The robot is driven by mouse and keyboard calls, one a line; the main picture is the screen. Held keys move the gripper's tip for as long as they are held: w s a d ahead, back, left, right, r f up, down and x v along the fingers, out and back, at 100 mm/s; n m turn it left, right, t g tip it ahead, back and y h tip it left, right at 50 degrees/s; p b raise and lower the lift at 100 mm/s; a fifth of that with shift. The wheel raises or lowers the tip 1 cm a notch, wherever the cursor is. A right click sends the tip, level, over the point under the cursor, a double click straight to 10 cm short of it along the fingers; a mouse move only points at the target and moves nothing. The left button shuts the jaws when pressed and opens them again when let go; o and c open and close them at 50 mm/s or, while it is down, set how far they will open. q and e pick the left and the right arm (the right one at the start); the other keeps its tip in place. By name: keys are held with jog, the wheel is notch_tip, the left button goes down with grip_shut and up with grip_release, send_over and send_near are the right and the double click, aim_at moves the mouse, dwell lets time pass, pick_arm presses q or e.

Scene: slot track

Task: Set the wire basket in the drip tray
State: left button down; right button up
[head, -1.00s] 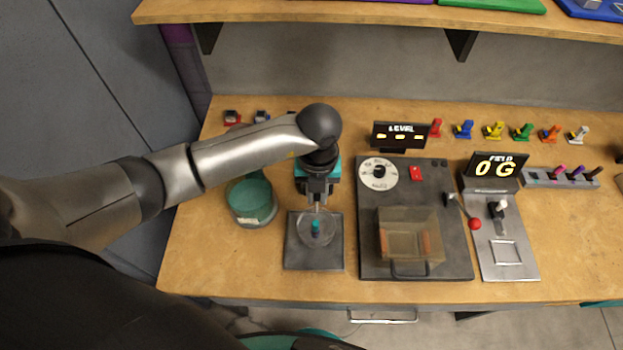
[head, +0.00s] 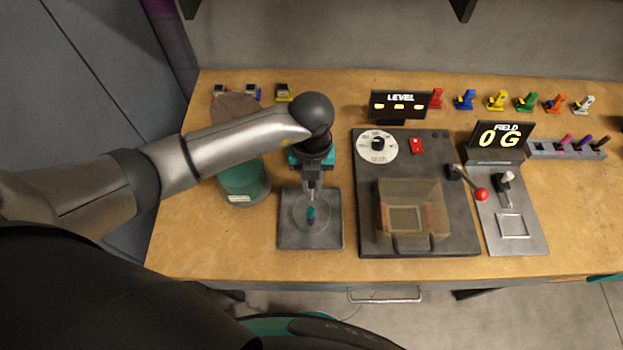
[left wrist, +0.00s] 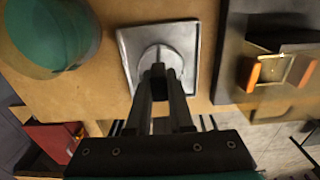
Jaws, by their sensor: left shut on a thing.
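The wire basket (head: 325,218) appears as a small round see-through piece with a thin pale rim and a teal middle. It is over the dark grey square drip tray (head: 290,240) in the head view. My left gripper (head: 311,192) points down above it and is shut on its upright handle. In the left wrist view the fingertips (left wrist: 160,74) hide most of the handle, and the basket's pale round shape shows over the drip tray (left wrist: 190,35). I cannot tell whether the basket touches the tray. My right gripper is out of view.
A teal jar (head: 245,184) stands left of the tray. A clear tank (head: 430,215) on a dark base stands to the right, with a LEVEL display (head: 400,105) behind.

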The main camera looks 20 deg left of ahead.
pick_arm(q)
jog(key=shift+f, duration=0.15)
dwell(0.6)
jog(key=c, duration=0.7)
grip_release()
notch_tip(320, 180, up, 15)
jog(key=shift+r, duration=0.1)
